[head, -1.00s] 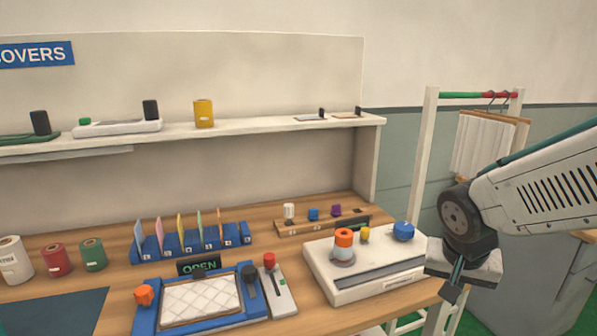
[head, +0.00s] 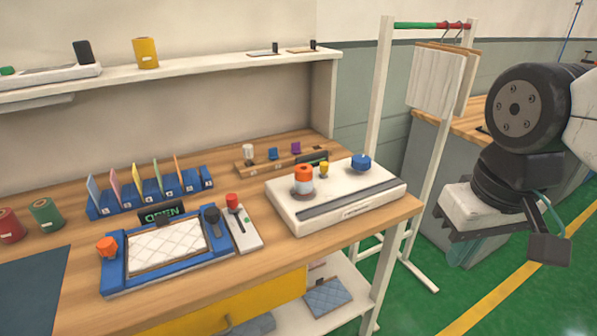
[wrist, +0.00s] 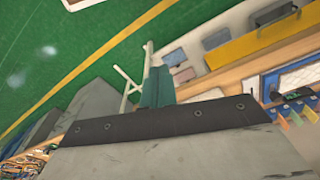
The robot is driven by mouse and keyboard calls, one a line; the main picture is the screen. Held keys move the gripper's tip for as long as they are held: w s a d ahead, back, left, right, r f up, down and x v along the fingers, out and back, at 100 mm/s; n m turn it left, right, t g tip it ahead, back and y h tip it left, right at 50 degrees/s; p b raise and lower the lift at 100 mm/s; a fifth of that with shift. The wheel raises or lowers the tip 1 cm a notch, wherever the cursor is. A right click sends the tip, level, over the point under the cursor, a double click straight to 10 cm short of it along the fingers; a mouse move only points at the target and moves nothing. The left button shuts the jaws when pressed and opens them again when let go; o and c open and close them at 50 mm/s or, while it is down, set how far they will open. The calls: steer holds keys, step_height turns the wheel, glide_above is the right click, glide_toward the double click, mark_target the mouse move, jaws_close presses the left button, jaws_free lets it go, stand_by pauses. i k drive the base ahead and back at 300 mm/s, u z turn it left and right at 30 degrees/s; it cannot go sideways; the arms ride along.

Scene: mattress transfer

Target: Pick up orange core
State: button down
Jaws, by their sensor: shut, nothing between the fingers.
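An orange cylinder with a white band (head: 303,178) stands upright on a grey base on the white machine at the table's right end. A second orange piece, a small faceted knob (head: 107,246), sits on the left corner of the blue tray. The view does not show which of the two is the core. My gripper (wrist: 157,85) is shut and empty, its teal fingers together in the wrist view. In the head view my gripper hangs right of the table, over the floor, apart from both orange pieces. Neither shows clearly in the wrist view.
The white machine (head: 335,212) also bears a yellow piece (head: 324,169) and a blue knob (head: 361,162). A blue tray (head: 115,280) holds a quilted pad. Behind it stand upright coloured cards. A white rack (head: 381,90) stands between the table and my arm.

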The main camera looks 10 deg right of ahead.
mark_target(303, 177)
steer(key=z, duration=3.65)
steer(key=k, duration=1.1)
steer(key=u, duration=1.8)
